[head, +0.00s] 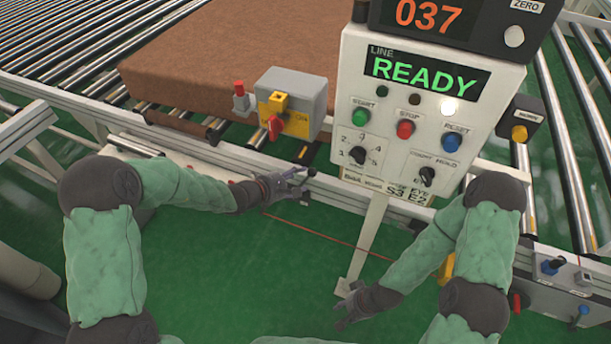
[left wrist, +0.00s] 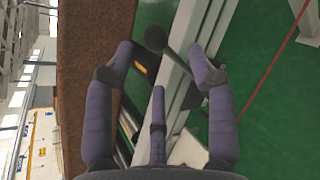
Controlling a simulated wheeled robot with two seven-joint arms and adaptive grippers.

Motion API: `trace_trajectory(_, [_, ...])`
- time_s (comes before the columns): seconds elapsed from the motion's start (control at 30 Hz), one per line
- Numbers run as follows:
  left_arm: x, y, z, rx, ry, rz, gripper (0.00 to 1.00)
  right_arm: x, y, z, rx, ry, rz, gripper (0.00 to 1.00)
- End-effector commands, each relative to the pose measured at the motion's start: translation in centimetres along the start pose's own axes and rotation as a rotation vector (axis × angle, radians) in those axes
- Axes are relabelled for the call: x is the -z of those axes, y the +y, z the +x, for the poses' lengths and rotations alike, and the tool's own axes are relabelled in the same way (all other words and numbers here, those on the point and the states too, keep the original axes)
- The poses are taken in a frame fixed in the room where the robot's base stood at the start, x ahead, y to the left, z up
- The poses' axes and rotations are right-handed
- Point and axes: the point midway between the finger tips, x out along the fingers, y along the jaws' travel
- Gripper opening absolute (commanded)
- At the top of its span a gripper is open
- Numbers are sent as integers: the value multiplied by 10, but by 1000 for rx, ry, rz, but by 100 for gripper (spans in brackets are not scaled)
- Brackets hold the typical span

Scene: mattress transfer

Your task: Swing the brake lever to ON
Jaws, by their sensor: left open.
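A lever with a round black knob (left wrist: 155,39) and a thin shaft stands by the conveyor's front rail in the left wrist view. I take it for the brake lever; no ON mark is readable there. My left gripper (left wrist: 165,62) is open, with the knob and shaft between its spread fingers. I cannot tell whether a finger touches the shaft. In the head view my left gripper (head: 303,184) is just in front of the rail, left of the control panel's post. My right gripper (head: 338,307) hangs low over the green floor, fingers apart and empty.
A brown mattress (head: 215,60) lies on the rollers behind the rail. A grey box with a yellow face (head: 297,122) and red handle stands on the rail. Green floor between my arms is mostly clear.

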Motion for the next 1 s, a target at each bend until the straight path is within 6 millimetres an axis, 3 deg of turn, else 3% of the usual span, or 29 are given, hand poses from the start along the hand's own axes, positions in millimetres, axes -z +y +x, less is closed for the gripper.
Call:
trace_trajectory(0.1, [0, 0, -18, -1, 1, 1, 56, 0, 0, 0, 0, 0, 0, 40])
trace_trajectory(0.33, [0, -1, -37, 2, 1, 1, 56, 0, 0, 0, 0, 0, 0, 40])
trace_trajectory(1.0, [3, -8, -38, 23, 7, 7, 56, 0, 0, 0, 0, 0, 0, 40])
